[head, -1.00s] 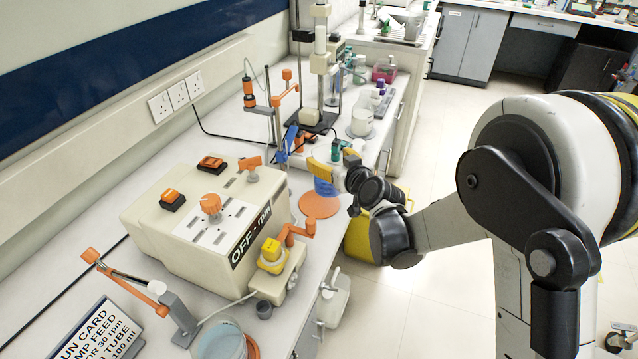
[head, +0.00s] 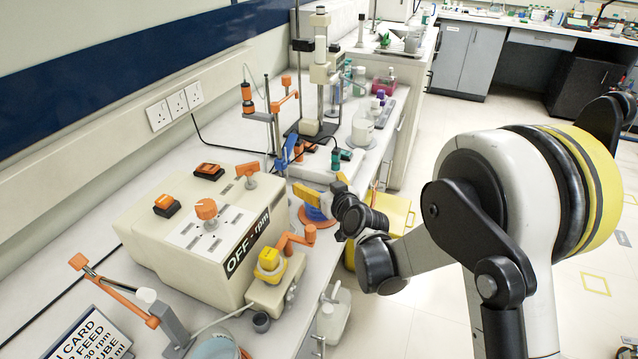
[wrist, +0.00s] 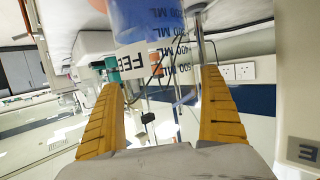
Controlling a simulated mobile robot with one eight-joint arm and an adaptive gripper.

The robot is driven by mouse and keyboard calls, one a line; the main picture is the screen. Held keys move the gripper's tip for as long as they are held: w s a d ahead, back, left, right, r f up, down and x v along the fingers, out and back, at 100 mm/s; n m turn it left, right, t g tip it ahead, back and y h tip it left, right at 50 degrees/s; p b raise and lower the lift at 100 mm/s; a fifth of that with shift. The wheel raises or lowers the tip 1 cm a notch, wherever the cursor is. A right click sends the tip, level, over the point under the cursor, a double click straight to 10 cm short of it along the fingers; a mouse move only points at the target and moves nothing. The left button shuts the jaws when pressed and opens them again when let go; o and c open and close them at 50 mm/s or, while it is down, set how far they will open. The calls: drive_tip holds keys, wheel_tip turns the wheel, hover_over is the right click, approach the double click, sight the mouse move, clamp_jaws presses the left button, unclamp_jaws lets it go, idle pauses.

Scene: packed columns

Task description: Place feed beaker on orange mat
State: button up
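The feed beaker (head: 318,213) is clear with blue liquid and stands out beside the pump's orange handle. My gripper (head: 315,193) has its yellow fingers around its upper part. In the wrist view the blue liquid (wrist: 150,18), ML marks and part of a FEED label show upside down between the two spread fingers (wrist: 160,85). The orange mat (head: 304,216) lies directly under the beaker and is mostly covered. I cannot tell whether the beaker's base touches it.
The pump box (head: 205,225) with its orange handle (head: 297,239) stands close in front of the mat. A stand with an orange clamp (head: 284,101) and a blue clamp (head: 288,150) is behind. A white beaker (head: 362,130) stands farther back. A yellow bin (head: 393,215) is beside the bench.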

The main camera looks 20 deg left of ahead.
drive_tip(key=shift+s+d+r, duration=0.1)
drive_tip(key=shift+r, duration=0.1)
drive_tip(key=p+v, duration=0.3)
drive_tip(key=v, duration=0.8)
drive_tip(key=shift+s+d, duration=0.25)
drive_tip(key=shift+r, duration=0.1)
